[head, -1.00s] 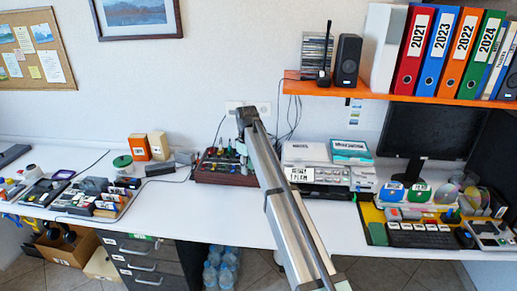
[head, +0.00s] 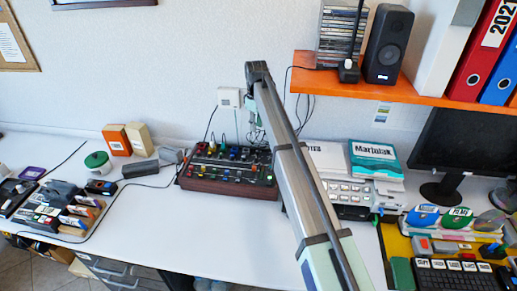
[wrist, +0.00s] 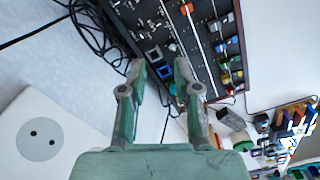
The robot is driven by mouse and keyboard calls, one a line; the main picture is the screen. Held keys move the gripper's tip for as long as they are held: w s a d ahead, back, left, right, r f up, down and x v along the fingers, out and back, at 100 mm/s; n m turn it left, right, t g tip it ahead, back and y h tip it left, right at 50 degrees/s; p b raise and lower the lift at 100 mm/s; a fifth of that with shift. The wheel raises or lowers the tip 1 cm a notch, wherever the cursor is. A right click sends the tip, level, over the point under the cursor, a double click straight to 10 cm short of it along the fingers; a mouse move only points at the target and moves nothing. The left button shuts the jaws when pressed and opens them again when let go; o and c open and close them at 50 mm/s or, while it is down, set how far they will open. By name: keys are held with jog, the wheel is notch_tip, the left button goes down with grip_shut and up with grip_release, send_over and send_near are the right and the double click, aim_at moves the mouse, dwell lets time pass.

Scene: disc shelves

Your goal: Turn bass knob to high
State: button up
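A dark mixer panel with a wooden case (head: 215,186) sits on the white desk against the wall, carrying several coloured knobs and sliders. In the wrist view the panel (wrist: 207,60) fills the upper middle. A blue knob (wrist: 165,73), a grey square knob (wrist: 154,54) and a green-blue knob (wrist: 173,89) show near my fingertips. Labels are too small to read, so I cannot tell which knob is bass. My gripper (wrist: 162,78) is open and empty, its fingers apart, with these knobs seen between or just beyond the tips. In the head view my arm partly hides the panel's right end.
A wall socket (wrist: 39,139) and black cables (wrist: 92,25) are close to my gripper. A white printer-like device (head: 345,190) stands right of the panel. An orange shelf (head: 400,92) with a speaker (head: 388,45) hangs above. Desk in front is clear.

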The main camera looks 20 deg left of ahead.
aim_at(256, 158)
notch_tip(256, 158, down, 17)
jog(key=p, duration=0.4)
jog(key=shift+f, duration=0.1)
grip_shut()
